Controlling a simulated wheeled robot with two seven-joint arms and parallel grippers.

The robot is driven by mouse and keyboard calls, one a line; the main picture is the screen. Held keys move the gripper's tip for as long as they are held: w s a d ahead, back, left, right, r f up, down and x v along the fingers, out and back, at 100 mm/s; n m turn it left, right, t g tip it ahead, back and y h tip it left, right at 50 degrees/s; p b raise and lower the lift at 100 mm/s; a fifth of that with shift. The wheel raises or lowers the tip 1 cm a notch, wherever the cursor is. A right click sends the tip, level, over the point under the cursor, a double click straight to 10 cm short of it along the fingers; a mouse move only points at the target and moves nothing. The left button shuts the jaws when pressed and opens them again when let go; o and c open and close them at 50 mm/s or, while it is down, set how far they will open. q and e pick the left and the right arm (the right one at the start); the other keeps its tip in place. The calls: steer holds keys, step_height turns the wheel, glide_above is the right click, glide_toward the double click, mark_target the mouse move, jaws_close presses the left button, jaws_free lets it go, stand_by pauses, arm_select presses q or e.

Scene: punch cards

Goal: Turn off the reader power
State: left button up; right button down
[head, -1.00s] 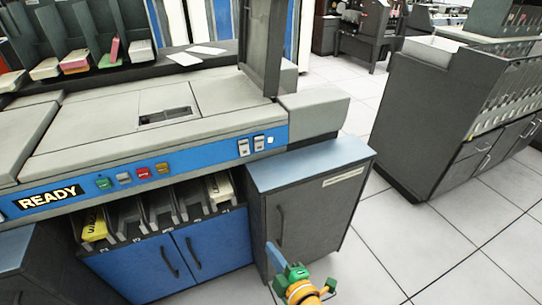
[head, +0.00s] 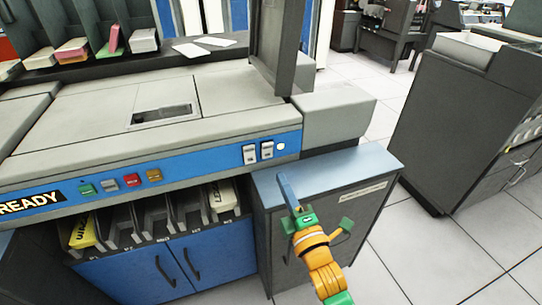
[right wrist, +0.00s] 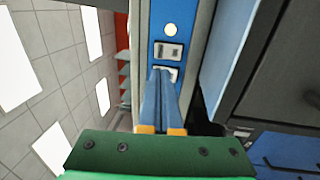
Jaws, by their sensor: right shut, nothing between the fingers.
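The reader's blue front panel (head: 205,163) carries two pale rocker switches side by side, a left switch (head: 250,154) and a right switch (head: 267,150). A round white lamp (head: 281,147) is just right of them. Their labels are too small to read. My right gripper (head: 284,179) is shut and empty, its blue fingers pointing up, below and right of the switches. In the right wrist view, the fingertips (right wrist: 164,73) line up with the lower switch (right wrist: 164,70) and partly hide it; contact cannot be told. The other switch (right wrist: 168,52) and the lamp (right wrist: 171,29) are uncovered. My left gripper is out of view.
Card stacker slots (head: 155,222) lie below. A blue-topped cabinet (head: 340,167) stands under my right gripper. Open floor (head: 400,240) lies to the right.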

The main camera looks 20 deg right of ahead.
mark_target(267, 148)
steer(key=w, duration=0.5)
steer(key=w+r, duration=0.1)
steer(key=w, duration=0.2)
steer(key=shift+w+a, duration=0.15)
steer(key=shift+w, duration=0.15)
steer(key=shift+r, duration=0.1)
